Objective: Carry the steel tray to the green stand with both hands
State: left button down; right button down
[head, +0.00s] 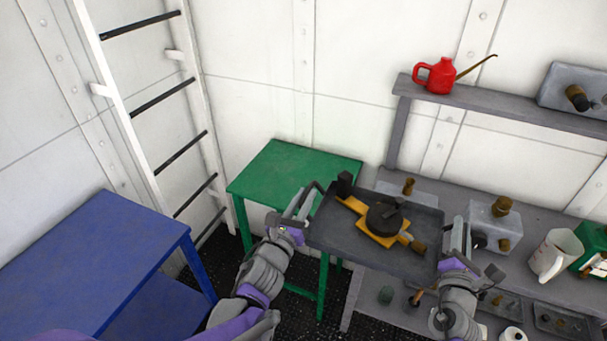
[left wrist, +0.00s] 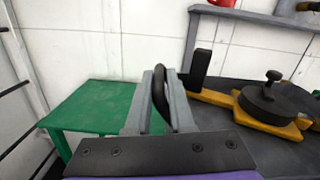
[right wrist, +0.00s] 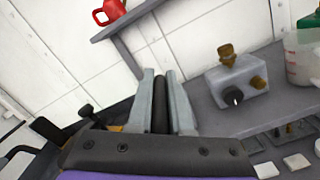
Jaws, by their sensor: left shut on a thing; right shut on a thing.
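The steel tray (head: 338,233) is dark grey and held in the air between my two grippers, looking roughly level. On it lie a yellow piece (head: 371,232) with a round black part on top and an upright black block (head: 345,183). My left gripper (head: 303,204) is shut on the tray's left handle, a black loop (left wrist: 159,97). My right gripper (head: 456,240) is shut on the right handle, a dark bar (right wrist: 160,104). The green stand (head: 285,172) stands behind and left of the tray, its top bare; the tray overlaps its front right part in the head view.
A blue table (head: 90,262) stands at the left, a white ladder (head: 142,110) behind it. At the right, a grey shelf unit holds a metal box (head: 494,228) and a white jug (head: 554,254). A red oil can (head: 437,77) stands on the upper shelf.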

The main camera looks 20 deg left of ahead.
aim_at(298, 175)
jog(key=k+j, duration=0.1)
jog(key=j, duration=1.45)
